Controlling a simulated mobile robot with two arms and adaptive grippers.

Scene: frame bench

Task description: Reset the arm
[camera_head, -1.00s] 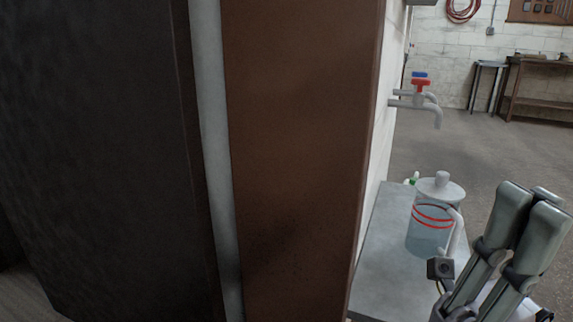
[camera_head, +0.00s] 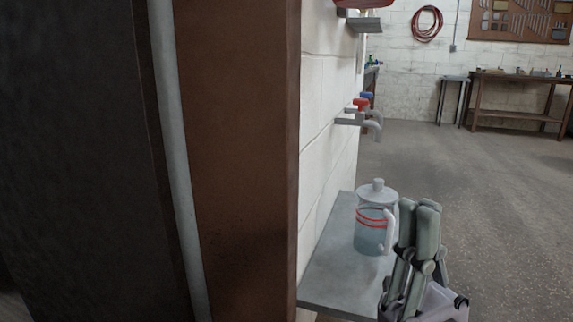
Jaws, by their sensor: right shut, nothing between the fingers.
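My right gripper (camera_head: 418,215) stands upright at the lower right of the head view, its fingers pointing up. It is shut with nothing between its fingers. It is in front of a grey bench (camera_head: 333,268) and overlaps the right side of a glass jug (camera_head: 369,238) in the picture. The jug has a lid with a knob, red bands and a pale handle, and stands upright on the bench. I cannot tell whether the gripper touches the jug's handle. My left gripper is not in view.
A brown post (camera_head: 240,160) and a dark panel (camera_head: 75,160) fill the left side close by. A workbench (camera_head: 515,100) and a stool (camera_head: 453,90) stand far back. The floor on the right is clear.

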